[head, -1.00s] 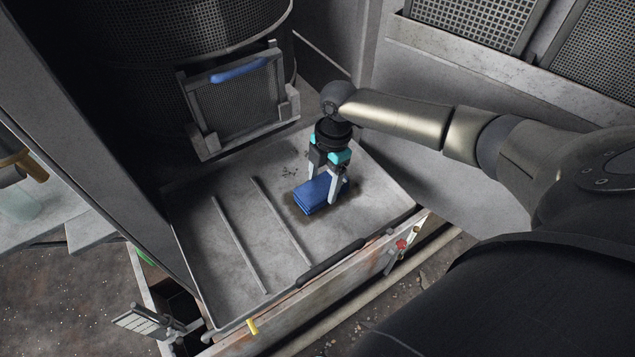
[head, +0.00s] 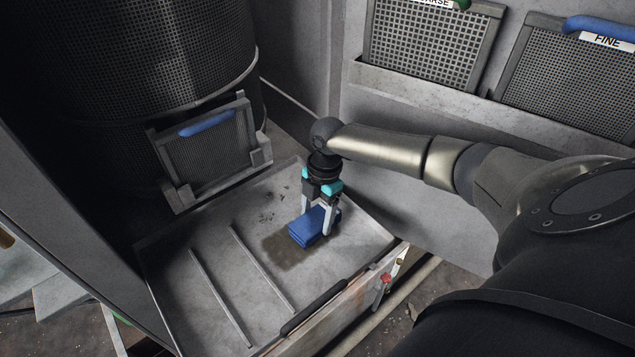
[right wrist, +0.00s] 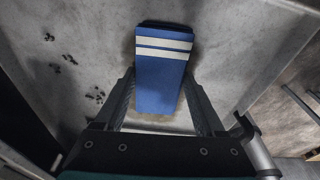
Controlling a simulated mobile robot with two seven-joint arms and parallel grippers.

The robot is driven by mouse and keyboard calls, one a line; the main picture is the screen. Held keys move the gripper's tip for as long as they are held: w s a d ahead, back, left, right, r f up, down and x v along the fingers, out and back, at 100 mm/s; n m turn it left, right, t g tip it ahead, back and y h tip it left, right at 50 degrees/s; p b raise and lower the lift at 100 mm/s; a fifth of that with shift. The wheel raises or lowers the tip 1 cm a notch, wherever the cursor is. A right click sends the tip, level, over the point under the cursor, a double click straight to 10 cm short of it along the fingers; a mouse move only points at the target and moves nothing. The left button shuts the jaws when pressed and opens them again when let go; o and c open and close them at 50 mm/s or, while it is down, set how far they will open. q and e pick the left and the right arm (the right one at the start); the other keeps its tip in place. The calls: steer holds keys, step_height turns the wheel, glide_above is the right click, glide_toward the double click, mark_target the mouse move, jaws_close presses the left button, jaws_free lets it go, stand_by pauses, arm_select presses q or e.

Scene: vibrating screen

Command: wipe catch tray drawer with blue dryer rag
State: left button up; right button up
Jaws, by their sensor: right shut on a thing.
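The blue dryer rag (head: 308,227) is a folded blue pad. In the right wrist view the rag (right wrist: 163,75) shows two white stripes near its far end. My right gripper (head: 317,222) points down and is shut on the rag, one finger on each side, at the tray floor. The catch tray drawer (head: 215,262) is a grey metal tray, pulled out, with two raised ribs and a black front handle (head: 313,307). A brown stain (head: 283,251) lies beside the rag. Dark paw-like marks (head: 268,204) lie behind it. My left gripper is not in view.
A mesh screen with a blue handle (head: 207,124) stands behind the tray, below a large mesh drum (head: 130,60). Screens labelled COARSE (head: 424,45) and FINE (head: 570,80) sit in a rack at right. A red knob (head: 385,279) is on the front panel.

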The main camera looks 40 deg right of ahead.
mark_target(299, 230)
steer(key=a+p, duration=0.1)
steer(key=a, duration=0.1)
steer(key=shift+a+r, duration=0.15)
steer(key=shift+a, duration=0.25)
steer(key=shift+s+a+p, duration=0.2)
steer(key=shift+a+p, duration=1.35)
steer(key=shift+a, duration=1.85)
steer(key=shift+w+d, duration=0.1)
steer(key=shift+d, duration=2.15)
steer(key=shift+w+d+b, duration=0.1)
steer(key=shift+d+b, duration=0.75)
steer(key=shift+d, duration=2.15)
steer(key=shift+a+p, duration=0.9)
steer(key=shift+a, duration=0.85)
steer(key=shift+s+a+p, duration=0.2)
steer(key=shift+a+p, duration=1)
steer(key=shift+a, duration=2.3)
steer(key=shift+w+d+b, duration=0.1)
steer(key=shift+d+b, duration=0.3)
steer(key=shift+d, duration=1.9)
steer(key=shift+w+d+b, duration=0.1)
steer(key=shift+d+b, duration=0.75)
steer(key=shift+d, duration=2.1)
